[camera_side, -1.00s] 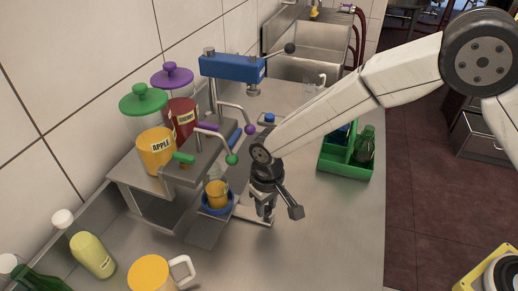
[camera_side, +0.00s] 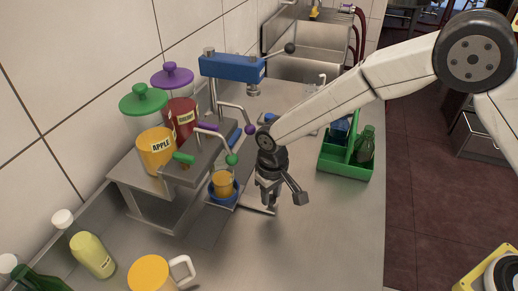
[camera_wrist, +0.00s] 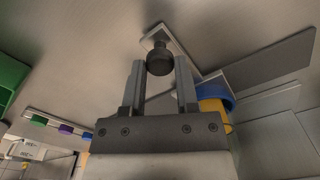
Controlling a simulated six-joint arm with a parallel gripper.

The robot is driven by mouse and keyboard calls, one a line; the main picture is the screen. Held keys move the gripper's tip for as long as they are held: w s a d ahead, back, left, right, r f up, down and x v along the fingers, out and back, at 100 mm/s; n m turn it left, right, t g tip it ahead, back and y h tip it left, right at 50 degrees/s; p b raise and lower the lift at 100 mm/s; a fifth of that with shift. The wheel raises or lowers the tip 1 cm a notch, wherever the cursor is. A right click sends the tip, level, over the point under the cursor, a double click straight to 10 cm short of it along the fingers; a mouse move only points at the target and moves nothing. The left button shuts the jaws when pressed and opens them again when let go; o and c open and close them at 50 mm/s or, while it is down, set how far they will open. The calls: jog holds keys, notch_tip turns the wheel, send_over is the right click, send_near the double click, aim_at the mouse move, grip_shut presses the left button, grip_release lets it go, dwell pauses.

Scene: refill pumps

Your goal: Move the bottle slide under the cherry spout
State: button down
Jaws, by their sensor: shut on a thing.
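The bottle slide is a flat metal plate with a blue ring holder (camera_side: 224,202), carrying a bottle of orange juice (camera_side: 222,181). Its metal handle arm (camera_side: 251,207) reaches right to my gripper (camera_side: 268,202), which is shut on the slide's dark round knob (camera_wrist: 159,60). The blue holder (camera_wrist: 216,86) and part of the orange bottle (camera_wrist: 212,108) also show in the wrist view. The red cherry jar (camera_side: 182,112) with purple lid stands behind the yellow apple jar (camera_side: 156,152) with green lid. The purple cherry lever (camera_side: 209,126) is up and back of the bottle. The spouts are mostly hidden.
A green caddy (camera_side: 344,169) with bottles stands right of my gripper. A blue-topped press (camera_side: 232,67) is at the back, near the sink (camera_side: 312,45). A mug (camera_side: 152,272) and several bottles are at the front left.

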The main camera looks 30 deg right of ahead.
jog(key=shift+w+d, duration=0.9)
jog(key=shift+c, duration=1.4)
grip_release()
jog(key=shift+r, duration=0.1)
notch_tip(320, 180, up, 8)
jog(key=shift+f, duration=0.2)
